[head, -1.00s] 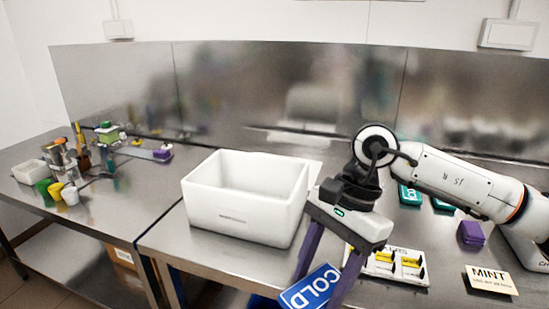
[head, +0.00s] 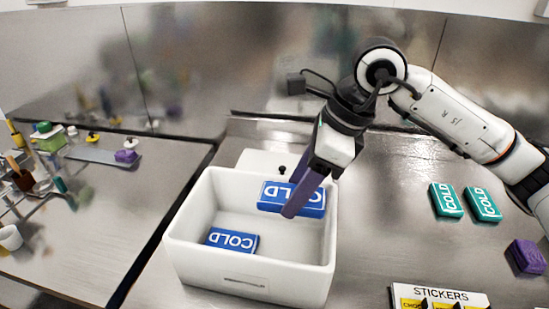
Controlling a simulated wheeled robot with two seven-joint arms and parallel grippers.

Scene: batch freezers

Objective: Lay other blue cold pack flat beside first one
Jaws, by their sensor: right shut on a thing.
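One blue cold pack (head: 232,241) labelled COLD lies flat on the floor of the white box (head: 250,283), toward its near left. My right gripper (head: 303,201) is shut on the other blue cold pack (head: 276,197) and holds it upright on edge, over the far right part of the box. This held pack is apart from the lying one, and a purple finger hides part of its lettering. I cannot tell whether it touches the box wall. My left gripper is not in view.
Two teal cold packs (head: 464,203) lie on the steel table to the right. A purple block (head: 525,257) and a STICKERS holder (head: 439,297) are at the lower right. A second table with small items, including a purple piece (head: 125,156), stands left across a gap.

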